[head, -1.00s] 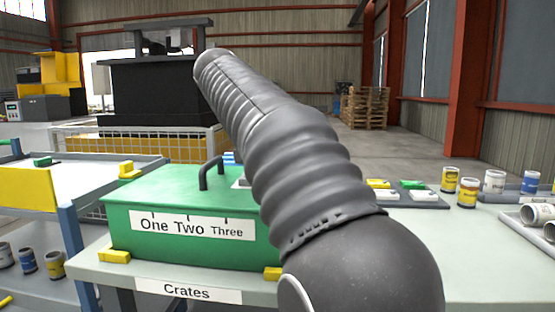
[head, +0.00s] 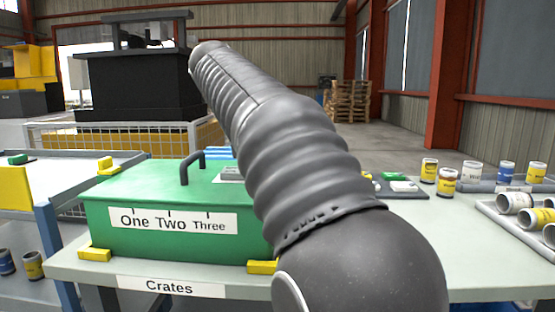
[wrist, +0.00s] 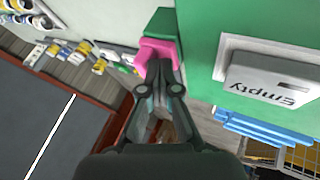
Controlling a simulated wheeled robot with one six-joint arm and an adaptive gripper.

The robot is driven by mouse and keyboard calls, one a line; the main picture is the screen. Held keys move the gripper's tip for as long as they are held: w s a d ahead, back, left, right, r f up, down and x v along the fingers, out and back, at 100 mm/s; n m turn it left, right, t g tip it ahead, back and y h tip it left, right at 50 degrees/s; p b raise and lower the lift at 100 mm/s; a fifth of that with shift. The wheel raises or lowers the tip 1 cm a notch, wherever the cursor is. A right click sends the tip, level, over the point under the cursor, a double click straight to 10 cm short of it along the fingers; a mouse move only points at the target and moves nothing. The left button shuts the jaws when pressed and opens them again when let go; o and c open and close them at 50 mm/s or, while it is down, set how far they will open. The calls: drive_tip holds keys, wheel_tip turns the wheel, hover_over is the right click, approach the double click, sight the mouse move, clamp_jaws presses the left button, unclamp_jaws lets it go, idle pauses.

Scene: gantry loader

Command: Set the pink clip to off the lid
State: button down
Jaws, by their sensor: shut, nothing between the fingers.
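The pink clip (wrist: 154,56) shows in the wrist view, beside a small dark green block (wrist: 162,24) at the edge of the green lid (wrist: 262,20). My gripper (wrist: 160,72) is shut and empty, its fingertips right at the pink clip. I cannot tell whether they touch it. In the head view the green lid (head: 140,182) tops a green crate (head: 100,222) with a dark handle (head: 185,168). My arm covers the crate's right end there, hiding the clip and my gripper.
A grey block marked "Empty" (wrist: 265,80) sits on the lid. Yellow blocks (head: 94,254) stand at the crate's front corners. Several cans (head: 447,182) and a tray (head: 497,214) are on the table's right. The front right tabletop (head: 460,255) is clear.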

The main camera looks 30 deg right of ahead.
drive_tip(key=p+v, duration=0.3)
drive_tip(key=v, duration=0.7)
idle(0.4)
